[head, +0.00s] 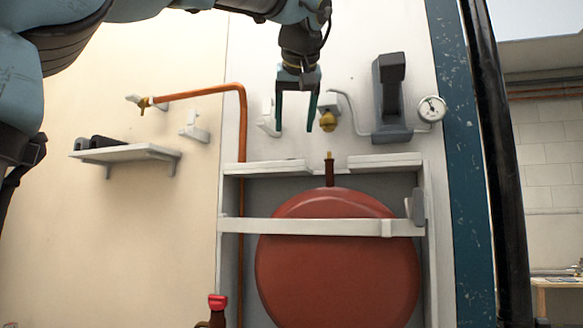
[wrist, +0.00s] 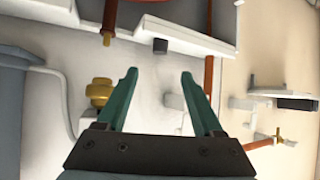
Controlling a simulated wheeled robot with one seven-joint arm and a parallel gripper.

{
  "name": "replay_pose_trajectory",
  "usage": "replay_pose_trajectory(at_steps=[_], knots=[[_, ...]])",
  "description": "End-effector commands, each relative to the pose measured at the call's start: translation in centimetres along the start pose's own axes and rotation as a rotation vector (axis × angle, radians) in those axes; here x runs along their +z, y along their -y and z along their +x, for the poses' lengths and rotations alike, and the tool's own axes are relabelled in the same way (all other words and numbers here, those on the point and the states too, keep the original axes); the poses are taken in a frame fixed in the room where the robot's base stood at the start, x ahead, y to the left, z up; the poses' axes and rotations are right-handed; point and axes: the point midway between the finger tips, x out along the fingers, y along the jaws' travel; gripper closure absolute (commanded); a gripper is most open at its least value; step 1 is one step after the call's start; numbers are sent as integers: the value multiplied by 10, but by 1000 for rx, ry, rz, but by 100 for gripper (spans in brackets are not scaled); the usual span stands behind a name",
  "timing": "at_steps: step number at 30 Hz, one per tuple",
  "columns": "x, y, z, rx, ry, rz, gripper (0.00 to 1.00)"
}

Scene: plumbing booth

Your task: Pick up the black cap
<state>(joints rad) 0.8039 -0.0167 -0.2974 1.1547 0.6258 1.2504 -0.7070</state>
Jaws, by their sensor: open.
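A small dark cylinder, which looks like the black cap (wrist: 160,46), stands at the edge of a white ledge in the wrist view. It lies just beyond my fingertips, roughly centred between them, and is apart from them. I cannot make it out in the head view. My gripper (head: 295,130) is open and empty, pointing down in front of the wall above the left white ledge (head: 265,167). Its two green fingers also show spread in the wrist view (wrist: 159,73).
A red tank (head: 335,265) sits in a white frame below, with a brass-tipped pipe (head: 329,170) rising right of the ledge. A brass valve (head: 328,121) is close to my right finger. A grey bracket (head: 391,100), gauge (head: 431,109), copper pipe (head: 242,130) and shelf (head: 125,154) surround this area.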

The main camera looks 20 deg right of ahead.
Motion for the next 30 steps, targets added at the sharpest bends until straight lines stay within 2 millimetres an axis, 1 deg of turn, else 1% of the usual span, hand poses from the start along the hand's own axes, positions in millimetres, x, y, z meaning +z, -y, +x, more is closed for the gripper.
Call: replay_pose_trajectory(at_steps=[6,9,16,24,27,30], knots=[[0,0,32,-3,3,1,31],[0,0,45,-3,2,0,31],[1,0,61,-3,3,1,31],[5,0,99,-3,3,1,31],[6,0,105,-1,1,1,31],[7,0,106,0,1,1,31]])
